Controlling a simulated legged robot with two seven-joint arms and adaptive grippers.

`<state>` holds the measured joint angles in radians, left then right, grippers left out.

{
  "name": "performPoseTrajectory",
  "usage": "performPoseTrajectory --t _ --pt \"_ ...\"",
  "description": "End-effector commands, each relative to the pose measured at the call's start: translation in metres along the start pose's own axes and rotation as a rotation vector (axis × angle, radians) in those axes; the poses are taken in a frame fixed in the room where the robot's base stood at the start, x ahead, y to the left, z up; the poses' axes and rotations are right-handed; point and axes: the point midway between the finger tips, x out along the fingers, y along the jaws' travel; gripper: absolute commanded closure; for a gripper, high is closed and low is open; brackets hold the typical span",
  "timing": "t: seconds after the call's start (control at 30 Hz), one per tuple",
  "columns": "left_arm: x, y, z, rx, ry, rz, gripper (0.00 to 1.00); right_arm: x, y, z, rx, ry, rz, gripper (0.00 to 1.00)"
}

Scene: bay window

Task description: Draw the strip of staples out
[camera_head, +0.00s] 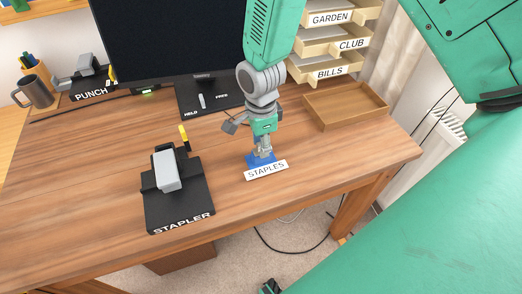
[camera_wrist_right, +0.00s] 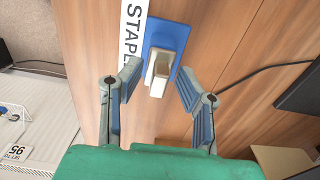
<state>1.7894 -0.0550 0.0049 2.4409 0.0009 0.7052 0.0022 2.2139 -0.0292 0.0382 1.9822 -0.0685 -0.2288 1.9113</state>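The blue staples holder (camera_head: 259,160) stands on the desk with a white STAPLES label (camera_head: 266,170) along its front edge. In the right wrist view, the pale strip of staples (camera_wrist_right: 158,72) stands up out of the blue holder (camera_wrist_right: 166,38). My right gripper (camera_head: 262,150) points down over the holder. In the wrist view its fingers (camera_wrist_right: 159,88) are spread, one on each side of the strip, with gaps showing on both sides. In the head view the gripper hides most of the strip.
A stapler (camera_head: 167,170) sits on a black base (camera_head: 180,208) to the left of the holder. Behind are a monitor (camera_head: 165,35), a punch (camera_head: 85,75) and a mug (camera_head: 36,91). An empty wooden tray (camera_head: 345,120) lies at the right, below labelled letter trays (camera_head: 330,45). The front left desk is clear.

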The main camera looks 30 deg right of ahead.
Motion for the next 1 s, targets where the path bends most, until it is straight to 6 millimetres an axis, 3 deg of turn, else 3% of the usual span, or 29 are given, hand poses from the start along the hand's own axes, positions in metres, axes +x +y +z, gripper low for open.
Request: performPoseTrajectory --t 0.03,0.1,0.13,1.0 --pt "-0.0002 -0.0002 0.0000 0.000 0.000 0.000 0.60 -0.0001 -0.0002 -0.0003 0.000 0.000 0.000 0.69" --pt "-0.0002 -0.0002 0.0000 -0.001 0.000 0.000 0.60 0.0003 -0.0004 -0.0012 0.000 -0.002 0.000 0.94" --pt "-0.0002 -0.0002 0.0000 -0.001 0.000 0.000 0.60 0.0004 -0.0005 -0.0016 0.000 -0.002 0.001 1.00" --pt "-0.0095 -0.0002 -0.0005 0.000 0.000 0.000 0.60 -0.0074 -0.0003 -0.0018 0.001 -0.002 0.001 1.00"
